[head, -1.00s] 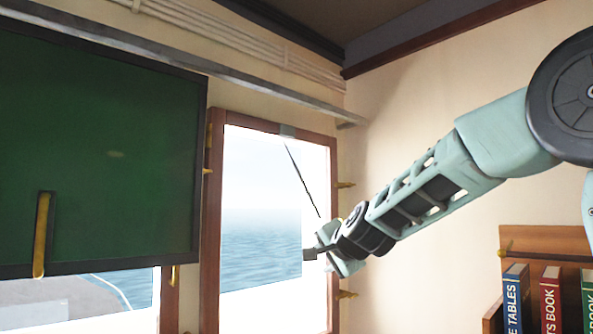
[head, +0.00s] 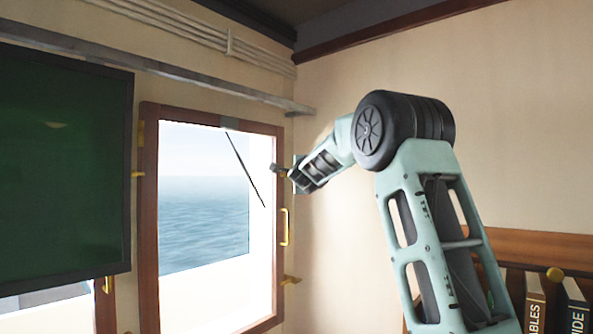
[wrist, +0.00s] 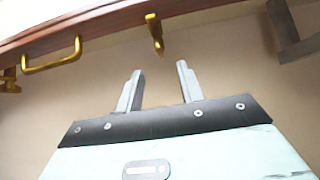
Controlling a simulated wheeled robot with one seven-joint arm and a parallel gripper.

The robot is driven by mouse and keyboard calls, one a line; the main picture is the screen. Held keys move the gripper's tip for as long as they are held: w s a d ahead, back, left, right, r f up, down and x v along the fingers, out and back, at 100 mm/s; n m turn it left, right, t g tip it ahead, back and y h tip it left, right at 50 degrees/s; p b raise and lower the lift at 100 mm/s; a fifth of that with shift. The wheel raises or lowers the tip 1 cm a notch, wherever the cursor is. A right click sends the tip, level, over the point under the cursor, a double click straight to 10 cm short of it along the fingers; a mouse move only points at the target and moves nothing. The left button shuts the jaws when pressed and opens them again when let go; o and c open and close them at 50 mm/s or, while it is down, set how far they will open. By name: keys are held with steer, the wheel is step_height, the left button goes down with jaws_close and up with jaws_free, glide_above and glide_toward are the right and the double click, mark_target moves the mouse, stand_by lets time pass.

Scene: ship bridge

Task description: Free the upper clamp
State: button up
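The upper clamp (wrist: 156,35) is a small brass piece on the window's wooden frame (wrist: 100,35). In the wrist view it stands just ahead of my open fingers, roughly in line with the gap between them and apart from them. My gripper (wrist: 159,67) is open and empty, with its two grey fingers spread. In the head view, my gripper (head: 278,170) is at the upper right side of the window frame (head: 149,215) and hides the upper clamp. The lower clamp (head: 291,280) is a brass piece farther down the same side.
A brass handle (head: 285,227) sits between the clamps and also shows in the wrist view (wrist: 52,57). A grey rail (head: 215,85) runs above the window, its end close to my gripper's right in the wrist view (wrist: 283,32). A green board (head: 60,170) hangs left; books (head: 535,305) stand lower right.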

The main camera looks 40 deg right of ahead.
steer(key=p+x, duration=0.4)
steer(key=x, duration=0.4)
steer(key=shift+w+d, duration=0.2)
jaws_close()
